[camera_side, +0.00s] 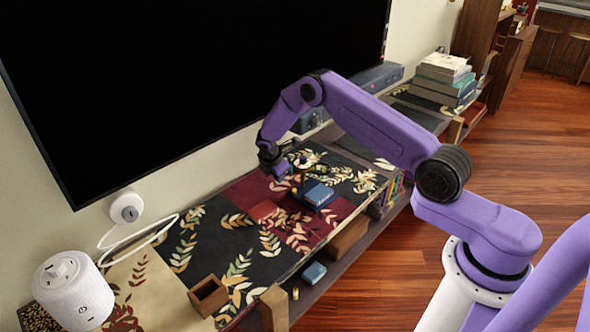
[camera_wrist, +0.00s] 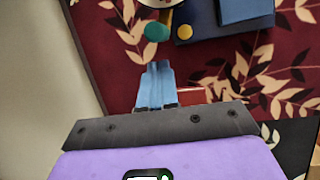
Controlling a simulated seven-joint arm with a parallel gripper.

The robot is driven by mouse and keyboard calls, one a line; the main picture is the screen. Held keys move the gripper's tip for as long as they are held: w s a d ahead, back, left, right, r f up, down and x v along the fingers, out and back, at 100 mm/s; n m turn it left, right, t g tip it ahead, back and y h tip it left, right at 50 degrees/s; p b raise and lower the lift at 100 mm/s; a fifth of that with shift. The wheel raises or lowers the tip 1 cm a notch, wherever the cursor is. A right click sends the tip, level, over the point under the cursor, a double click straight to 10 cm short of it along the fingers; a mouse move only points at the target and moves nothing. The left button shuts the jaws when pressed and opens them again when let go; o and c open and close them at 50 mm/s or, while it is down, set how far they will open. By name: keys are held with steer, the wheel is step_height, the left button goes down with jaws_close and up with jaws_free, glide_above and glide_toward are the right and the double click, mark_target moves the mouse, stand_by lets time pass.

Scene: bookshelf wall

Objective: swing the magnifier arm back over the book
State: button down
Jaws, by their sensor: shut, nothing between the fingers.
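My gripper (camera_side: 284,174) hangs low over the patterned cloth on the shelf top. In the wrist view its light blue fingers (camera_wrist: 156,85) are together with nothing between them. A small dark stand with a thin arm (camera_side: 302,164), apparently the magnifier, is close beside my gripper and partly hidden by it. I cannot make out its lens or whether my gripper touches it. A blue book (camera_side: 319,194) lies to the right of my gripper. In the wrist view, dark blue shapes (camera_wrist: 245,10) at the top appear to be the book, with a yellow disc (camera_wrist: 184,31) and green knob (camera_wrist: 157,31) near.
A large black screen (camera_side: 190,80) stands behind. A white speaker (camera_side: 72,290) and an open wooden box (camera_side: 208,296) are at the near left. Stacked books (camera_side: 445,75) stand far right.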

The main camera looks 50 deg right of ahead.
steer(key=s+d+r+m+t+y, duration=0.1)
steer(key=s+r+m+t+y, duration=0.45)
steer(key=s+r, duration=0.7)
steer(key=w+d+f+m+h, duration=0.1)
steer(key=w+d+f+m, duration=0.1)
steer(key=w+f, duration=0.6)
steer(key=shift+d+f, duration=0.15)
steer(key=shift+f, duration=0.65)
